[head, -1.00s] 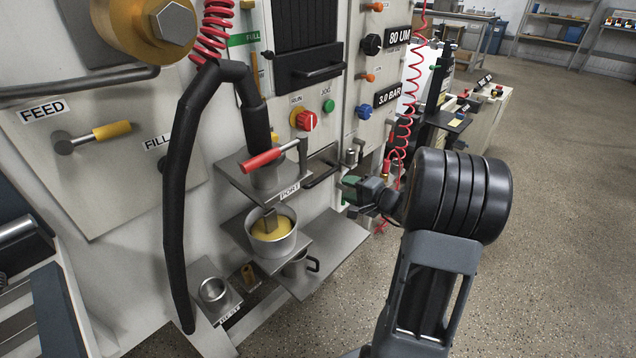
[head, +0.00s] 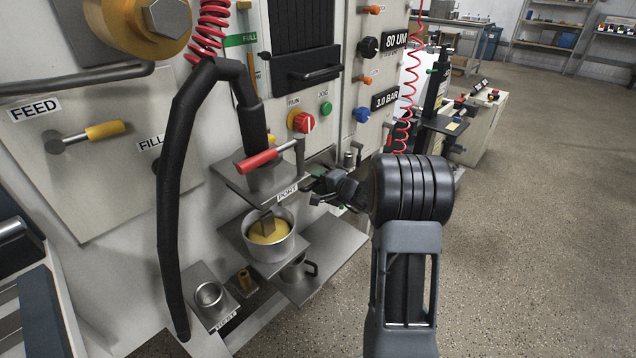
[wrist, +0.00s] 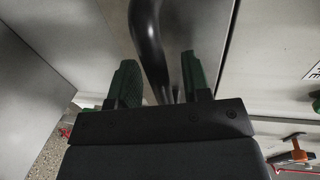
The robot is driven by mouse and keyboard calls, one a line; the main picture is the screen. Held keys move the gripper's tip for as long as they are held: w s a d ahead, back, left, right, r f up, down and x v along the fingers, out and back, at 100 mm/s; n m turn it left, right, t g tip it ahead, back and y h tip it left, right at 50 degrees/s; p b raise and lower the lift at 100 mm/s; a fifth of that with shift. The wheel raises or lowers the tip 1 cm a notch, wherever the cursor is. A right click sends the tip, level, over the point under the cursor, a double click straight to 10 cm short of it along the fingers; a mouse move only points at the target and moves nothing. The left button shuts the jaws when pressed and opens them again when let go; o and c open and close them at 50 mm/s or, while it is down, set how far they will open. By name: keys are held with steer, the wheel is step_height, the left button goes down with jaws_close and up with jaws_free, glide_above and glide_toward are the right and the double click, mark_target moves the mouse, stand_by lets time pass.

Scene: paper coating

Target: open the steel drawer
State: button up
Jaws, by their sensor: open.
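The steel drawer (head: 322,157) is in the machine front, right of the port shelf. It looks shut in the head view, mostly hidden behind my gripper (head: 322,187). In the wrist view the grey steel front (wrist: 197,28) fills the upper middle, and its dark curved bar handle (wrist: 147,35) runs down toward the jaws. My gripper (wrist: 160,80) has its green-padded fingers apart, with the handle's lower end appearing between them. The handle is not clamped. I cannot tell whether either finger touches it.
A pot of yellow material (head: 268,232) stands on a shelf below the port, left of my gripper. A thick black hose (head: 172,200) hangs at left. Open floor (head: 530,220) lies to the right.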

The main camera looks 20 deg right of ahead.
steer(key=shift+c, duration=0.2)
jaws_close()
steer(key=shift+s+f, duration=0.1)
